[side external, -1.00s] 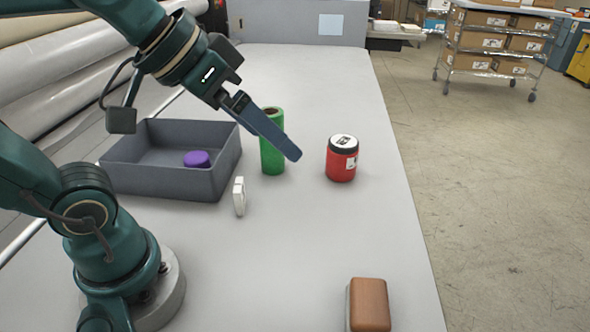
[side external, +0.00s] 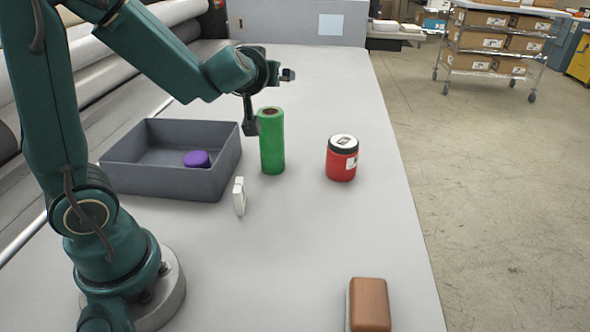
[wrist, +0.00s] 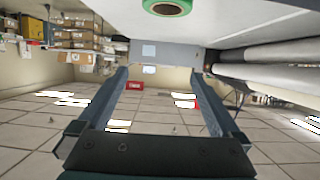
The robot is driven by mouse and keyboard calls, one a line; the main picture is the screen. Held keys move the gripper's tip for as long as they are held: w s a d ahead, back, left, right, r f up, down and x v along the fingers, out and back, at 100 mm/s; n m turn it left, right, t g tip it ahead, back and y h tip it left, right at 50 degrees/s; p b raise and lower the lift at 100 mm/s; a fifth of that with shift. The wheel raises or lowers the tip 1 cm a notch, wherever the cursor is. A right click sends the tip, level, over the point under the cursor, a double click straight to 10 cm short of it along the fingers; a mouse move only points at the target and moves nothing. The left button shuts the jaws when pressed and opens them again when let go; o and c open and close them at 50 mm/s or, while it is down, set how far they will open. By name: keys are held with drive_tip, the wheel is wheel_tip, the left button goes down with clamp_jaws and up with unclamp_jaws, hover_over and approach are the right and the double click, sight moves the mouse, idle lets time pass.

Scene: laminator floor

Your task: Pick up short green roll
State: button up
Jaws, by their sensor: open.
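The short green roll (side external: 272,145) stands upright on the grey table, right of the grey bin, its brown hollow core showing at the top. In the wrist view, the end of the green roll (wrist: 167,6) is cut off by the top edge. My gripper (side external: 288,74) is above and just beyond the roll in the side view, foreshortened and not touching it. In the wrist view my gripper (wrist: 162,70) has its two fingers wide apart with nothing between them, and the roll is outside them.
A grey bin (side external: 165,184) holds a purple object (side external: 197,159). A brown block (side external: 369,305) lies near the front. The table between is clear.

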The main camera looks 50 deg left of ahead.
sight(268, 130)
wheel_tip(268, 130, down, 11)
drive_tip(key=shift+a+r, duration=0.1)
drive_tip(key=shift+f, duration=0.5)
drive_tip(key=shift+x, duration=2.5)
drive_tip(key=shift+r, duration=0.1)
clamp_jaws()
